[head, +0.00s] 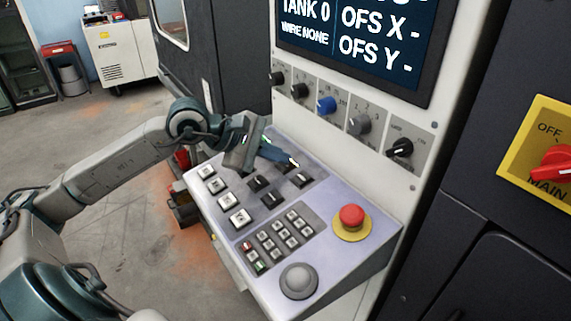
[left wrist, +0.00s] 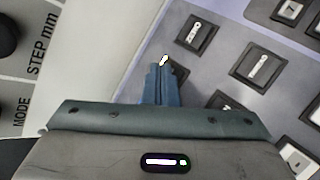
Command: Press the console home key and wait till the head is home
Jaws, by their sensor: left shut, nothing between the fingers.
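The console (head: 325,210) is a pale, sloping panel with several white and black keys. My left gripper (head: 293,162) is over its upper edge, fingers shut and empty, pointing down at the black keys near the back. In the left wrist view the shut blue fingertips (left wrist: 163,64) appear close to a black key (left wrist: 198,34), with another black key (left wrist: 262,68) to the right. I cannot tell whether the tips touch a key. The key symbols are too small to tell which is home. The screen (head: 360,38) reads TANK 0, WIRE NONE, OFS X -, OFS Y -.
A red mushroom button (head: 351,216) on a yellow ring, a small keypad (head: 275,240) and a grey dome (head: 299,281) are on the panel. A row of knobs, including a blue knob (head: 326,105), is above. A red main switch (head: 553,162) is at the right.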

